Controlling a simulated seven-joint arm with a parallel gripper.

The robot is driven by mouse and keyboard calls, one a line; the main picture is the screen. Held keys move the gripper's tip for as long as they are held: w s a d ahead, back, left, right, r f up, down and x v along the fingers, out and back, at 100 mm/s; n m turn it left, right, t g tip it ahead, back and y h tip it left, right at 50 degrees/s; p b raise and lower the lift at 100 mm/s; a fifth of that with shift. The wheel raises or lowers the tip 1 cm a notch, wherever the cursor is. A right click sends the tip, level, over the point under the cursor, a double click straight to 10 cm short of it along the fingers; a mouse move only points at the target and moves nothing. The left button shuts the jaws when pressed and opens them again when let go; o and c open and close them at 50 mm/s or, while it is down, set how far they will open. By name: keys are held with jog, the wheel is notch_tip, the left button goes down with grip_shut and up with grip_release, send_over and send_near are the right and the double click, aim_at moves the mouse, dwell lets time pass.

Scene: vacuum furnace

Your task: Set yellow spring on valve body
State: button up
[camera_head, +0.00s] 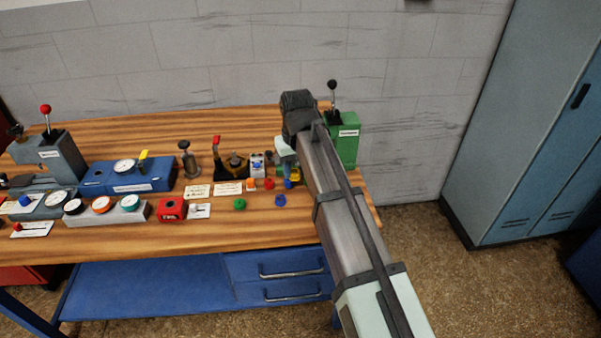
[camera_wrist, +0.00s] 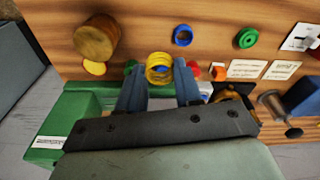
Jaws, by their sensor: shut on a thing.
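My gripper (camera_wrist: 159,78) is shut on the yellow spring (camera_wrist: 159,60), a short coil held upright between its two fingers. In the head view a bit of yellow (camera_head: 296,177) shows beside my arm, low over the right end of the bench. The bench surface shows past the coil in the wrist view; whether the coil touches anything below is hard to tell. No part can be named as the valve body with certainty. A brown cylinder (camera_wrist: 97,38) stands left of the spring in the wrist view, apart from it, and my arm hides that area in the head view.
A green press with a black-knobbed lever (camera_head: 346,138) stands close behind my gripper. Blue (camera_head: 280,200), green (camera_head: 240,204), red (camera_head: 269,183) and orange (camera_head: 251,185) small parts lie nearby. A red-handled black fixture (camera_head: 233,164) stands left. The front bench strip is mostly clear.

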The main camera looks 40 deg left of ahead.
jog(key=s+a, duration=0.3)
jog(key=a, duration=0.2)
jog(key=r, duration=0.2)
send_over(233, 152)
jog(key=shift+w+a+f, duration=0.1)
jog(key=shift+f, duration=0.1)
jog(key=shift+f, duration=0.15)
jog(key=shift+f, duration=0.9)
jog(key=shift+f, duration=2.4)
dwell(0.9)
